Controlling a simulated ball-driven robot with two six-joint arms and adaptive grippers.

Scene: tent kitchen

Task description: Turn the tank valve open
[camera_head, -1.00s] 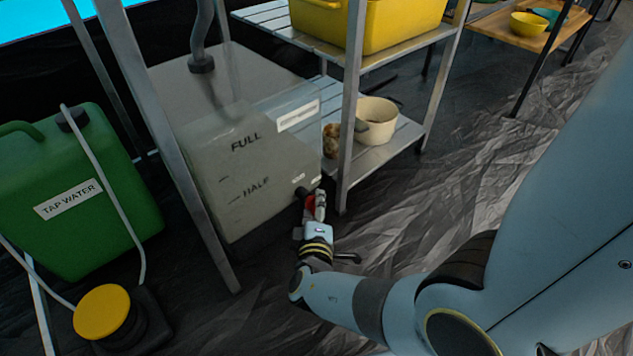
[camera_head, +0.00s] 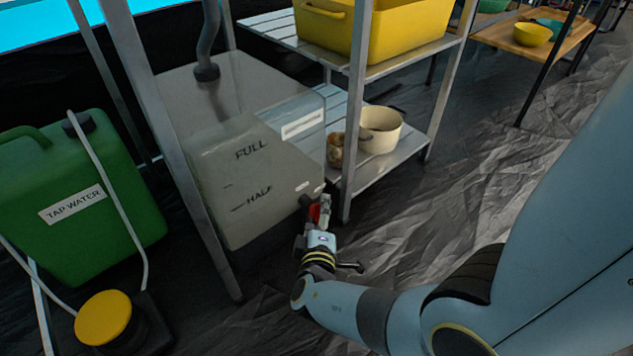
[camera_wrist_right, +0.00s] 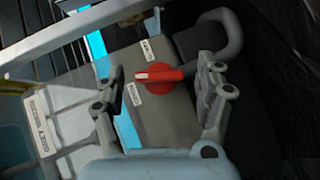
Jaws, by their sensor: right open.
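The tank (camera_head: 250,180) is a translucent grey box marked FULL and HALF, standing under the metal frame. Its red valve handle (camera_head: 313,213) shows at the tank's lower right corner, partly hidden by my right gripper (camera_head: 320,215). In the right wrist view the red valve handle (camera_wrist_right: 160,74) lies crosswise between two small white labels, with a grey pipe beside it. My right gripper (camera_wrist_right: 165,95) is open there, with one finger on each side of the handle and a visible gap to each. My left gripper is not in view.
A green TAP WATER can (camera_head: 85,200) and a yellow round knob (camera_head: 103,318) stand at the left. A metal post (camera_head: 352,120) rises close to my right gripper. A cream pot (camera_head: 380,130) sits on the low shelf. Floor to the right is clear.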

